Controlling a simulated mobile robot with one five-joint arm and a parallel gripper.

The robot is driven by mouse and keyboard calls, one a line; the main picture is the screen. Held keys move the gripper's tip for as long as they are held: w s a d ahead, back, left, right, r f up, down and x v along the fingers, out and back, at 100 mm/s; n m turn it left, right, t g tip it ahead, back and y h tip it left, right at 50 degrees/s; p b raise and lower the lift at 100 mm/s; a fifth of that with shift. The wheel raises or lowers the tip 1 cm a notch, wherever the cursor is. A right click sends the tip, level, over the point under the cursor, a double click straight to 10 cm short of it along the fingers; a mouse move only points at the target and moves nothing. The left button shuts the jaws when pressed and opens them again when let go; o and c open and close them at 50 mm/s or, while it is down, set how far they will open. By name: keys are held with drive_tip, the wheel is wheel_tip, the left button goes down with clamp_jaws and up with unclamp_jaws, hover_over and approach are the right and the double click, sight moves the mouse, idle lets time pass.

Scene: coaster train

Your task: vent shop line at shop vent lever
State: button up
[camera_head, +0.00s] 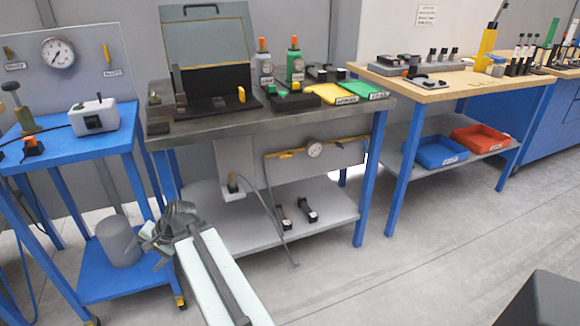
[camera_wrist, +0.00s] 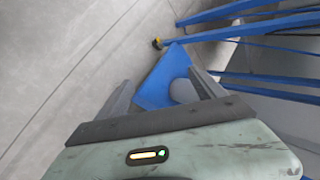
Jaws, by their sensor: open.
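A panel with a gauge (camera_head: 314,150) hangs under the middle bench, with a yellow lever (camera_head: 283,155) lying nearly level on it. I cannot read which one is the shop vent lever. My gripper (camera_head: 158,238) is low in front of the blue cart, well below and apart from all these levers. In the wrist view my gripper (camera_wrist: 165,88) is open and empty, its fingers pointing toward the cart's blue lower shelf (camera_wrist: 160,85).
A grey cylinder (camera_head: 118,241) stands on the cart's lower shelf, close to my gripper. A hose or rod (camera_head: 268,215) runs down from the middle bench to the floor. Blue and red trays (camera_head: 435,152) sit under the right bench.

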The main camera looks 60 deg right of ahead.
drive_tip(key=d+r+m+t+h+b, duration=0.15)
drive_tip(key=d+m+t, duration=0.35)
drive_tip(key=d, duration=0.6)
drive_tip(key=m+t+h+b, duration=0.35)
drive_tip(key=m+h, duration=0.95)
drive_tip(key=m, duration=1.2)
approach(287, 157)
drive_tip(key=shift+g, duration=0.35)
drive_tip(key=x, duration=0.9)
drive_tip(key=shift+w+a+r, duration=0.1)
drive_tip(key=shift+r, duration=0.1)
drive_tip(key=shift+c, duration=0.3)
